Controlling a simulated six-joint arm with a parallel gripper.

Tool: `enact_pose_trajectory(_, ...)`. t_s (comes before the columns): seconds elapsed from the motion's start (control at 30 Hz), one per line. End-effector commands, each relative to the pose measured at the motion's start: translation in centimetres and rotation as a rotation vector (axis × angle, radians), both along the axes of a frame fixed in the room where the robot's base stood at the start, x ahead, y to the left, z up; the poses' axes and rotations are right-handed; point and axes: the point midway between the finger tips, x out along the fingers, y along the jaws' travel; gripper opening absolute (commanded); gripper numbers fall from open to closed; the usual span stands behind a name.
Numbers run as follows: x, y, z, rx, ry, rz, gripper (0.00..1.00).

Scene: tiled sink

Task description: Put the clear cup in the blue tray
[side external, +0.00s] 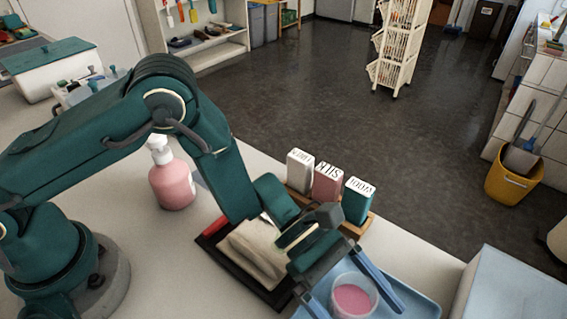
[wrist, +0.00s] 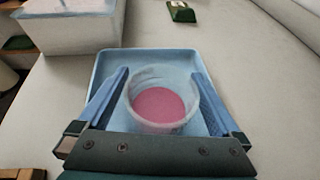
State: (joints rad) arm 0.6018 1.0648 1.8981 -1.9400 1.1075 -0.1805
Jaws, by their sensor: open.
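The clear cup (side external: 355,300) has pink at its bottom. It stands upright on the floor of the blue tray (side external: 422,306) at the lower right of the side view. In the wrist view the cup (wrist: 163,101) sits in the near half of the tray (wrist: 160,55), with bare tray floor beyond it. My gripper (side external: 362,312) is open, with one blue finger on each side of the cup. In the wrist view a gap shows between the cup and the fingers (wrist: 160,74); the right gap is small and touching cannot be ruled out.
A wooden holder with white, pink and green boxes (side external: 328,187) stands behind my gripper. A folded cloth on a dark tray (side external: 250,254) lies left of it. A pink soap bottle (side external: 172,182) stands farther left. A pale blue-white box (side external: 512,292) is right of the tray.

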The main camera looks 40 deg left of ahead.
Motion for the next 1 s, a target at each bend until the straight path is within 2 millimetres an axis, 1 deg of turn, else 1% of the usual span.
enact_pose_trajectory(0.07,0.1,0.3,0.3,0.0,-0.001,0.002,1.0)
enact_pose_trajectory(0.17,0.4,1.5,0.8,0.001,0.0,0.005,1.0)
enact_pose_trajectory(0.4,1.2,6.1,2.8,-0.001,-0.001,0.009,1.0)
enact_pose_trajectory(0.6,1.6,9.1,4.0,-0.001,-0.002,0.006,1.0)
enact_pose_trajectory(0.73,1.7,10.3,4.5,-0.001,0.0,0.004,1.0)
enact_pose_trajectory(0.87,1.7,10.9,5.0,0.001,-0.01,-0.005,1.0)
enact_pose_trajectory(0.97,1.2,11.2,6.1,0.013,-0.067,-0.052,1.0)
enact_pose_trajectory(1.0,0.8,11.4,6.9,0.022,-0.107,-0.086,1.0)
